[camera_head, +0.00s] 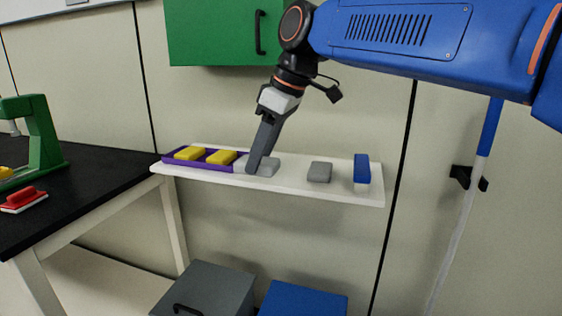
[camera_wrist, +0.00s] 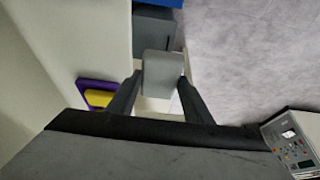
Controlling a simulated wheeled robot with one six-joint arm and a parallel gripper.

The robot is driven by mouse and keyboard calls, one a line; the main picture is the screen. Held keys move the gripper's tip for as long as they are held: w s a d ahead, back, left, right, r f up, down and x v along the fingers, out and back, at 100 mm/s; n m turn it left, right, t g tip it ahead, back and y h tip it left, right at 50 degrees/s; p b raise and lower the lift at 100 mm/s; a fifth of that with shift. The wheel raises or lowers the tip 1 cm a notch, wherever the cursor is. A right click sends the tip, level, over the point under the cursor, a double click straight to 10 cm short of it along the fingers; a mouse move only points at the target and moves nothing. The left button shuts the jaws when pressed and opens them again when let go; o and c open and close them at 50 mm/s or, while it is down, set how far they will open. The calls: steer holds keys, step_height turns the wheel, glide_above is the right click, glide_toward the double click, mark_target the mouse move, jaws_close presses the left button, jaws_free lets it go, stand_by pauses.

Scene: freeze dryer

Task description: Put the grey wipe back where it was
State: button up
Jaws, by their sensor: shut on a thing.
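My gripper (camera_head: 254,168) points down at the white shelf, just right of the purple tray. Its fingers, seen in the wrist view (camera_wrist: 162,84), are shut on a light grey wipe (camera_head: 267,168), which also shows between them there (camera_wrist: 163,66). One finger hides part of this wipe in the head view. It is at the shelf top or just over it; I cannot tell if it touches. A darker grey block (camera_head: 320,172) lies on the shelf to the right, apart from my gripper.
The white shelf (camera_head: 300,187) also carries the purple tray (camera_head: 213,166) with yellow sponges (camera_head: 221,157) and an upright blue block (camera_head: 362,169). A green cabinet (camera_head: 215,35) hangs above. A dark bench (camera_head: 75,190) stands left. Grey (camera_head: 205,290) and blue (camera_head: 303,300) boxes stand below.

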glide_above(282, 173)
steer(key=shift+s+a+f, duration=0.1)
steer(key=shift+f, duration=3.05)
steer(key=shift+w+f, duration=0.2)
steer(key=shift+f, duration=0.15)
steer(key=o, duration=0.9)
steer(key=shift+o, duration=0.2)
steer(key=v, duration=1.2)
steer(key=shift+s, duration=0.1)
